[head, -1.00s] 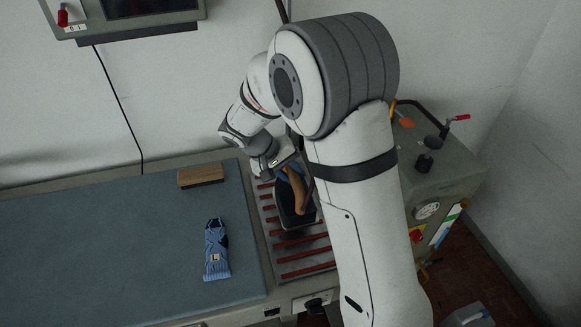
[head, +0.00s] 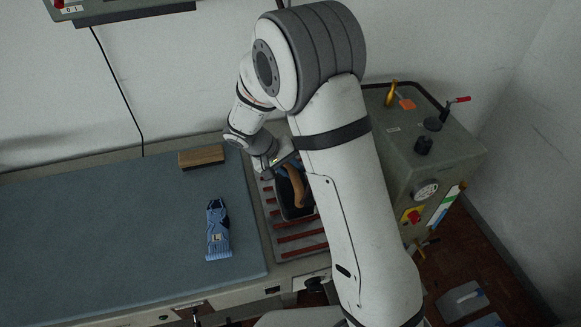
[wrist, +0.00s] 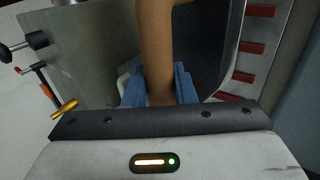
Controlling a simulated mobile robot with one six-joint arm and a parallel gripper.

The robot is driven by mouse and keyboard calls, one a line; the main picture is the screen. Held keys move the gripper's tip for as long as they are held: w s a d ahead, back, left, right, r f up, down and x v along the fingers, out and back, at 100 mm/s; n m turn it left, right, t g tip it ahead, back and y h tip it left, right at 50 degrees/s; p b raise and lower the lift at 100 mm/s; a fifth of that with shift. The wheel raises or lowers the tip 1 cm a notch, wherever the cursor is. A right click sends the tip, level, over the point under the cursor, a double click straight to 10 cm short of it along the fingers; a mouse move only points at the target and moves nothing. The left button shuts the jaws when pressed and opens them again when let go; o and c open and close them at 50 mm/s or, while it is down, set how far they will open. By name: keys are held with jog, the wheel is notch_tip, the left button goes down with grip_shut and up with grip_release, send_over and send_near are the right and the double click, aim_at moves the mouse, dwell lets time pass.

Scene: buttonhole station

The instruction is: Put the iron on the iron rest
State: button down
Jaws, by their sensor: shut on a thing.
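The iron has a tan handle (head: 297,185) and a dark body (head: 288,205). It is over the upper part of the iron rest, a grey panel with red bars (head: 303,250) right of the blue-grey board. I cannot tell whether it touches the bars. My gripper (head: 285,166) is at the far end of the handle. In the wrist view, the blue fingers of my gripper (wrist: 159,92) close on both sides of the handle (wrist: 156,45). Red bars (wrist: 248,47) show beside the dark body (wrist: 200,50). My arm hides the rest's right side.
A blue patterned textile piece (head: 218,232) and a wooden block (head: 201,157) lie on the board (head: 120,235). A grey machine with a gauge and levers (head: 420,150) stands right of my arm. A wall closes off the back.

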jog(key=c, duration=1.2)
grip_release()
jog(key=shift+r, duration=0.2)
jog(key=shift+a+r, duration=0.2)
jog(key=shift+a, duration=0.05)
jog(key=b+v, duration=0.3)
jog(key=v, duration=0.8)
jog(key=s+d+r+m+y, duration=0.1)
jog(key=s+d+r+y, duration=0.15)
jog(key=s+d, duration=0.3)
jog(key=s+d+r+y, duration=0.1)
jog(key=s+d+r, duration=0.25)
jog(key=d, duration=0.25)
jog(key=shift+s+d+r+m+t+y, duration=0.15)
jog(key=shift+s+d+t+y, duration=0.55)
jog(key=shift+s, duration=1.35)
jog(key=shift+s+d+m+t+y, duration=0.1)
jog(key=shift+s+d+m+y, duration=0.2)
jog(key=shift+s+d, duration=1.3)
jog(key=shift+s+d+r+m+t+y, duration=0.15)
jog(key=shift+s+d+t+y, duration=0.3)
jog(key=shift+s, duration=2.05)
jog(key=shift+f, duration=0.1)
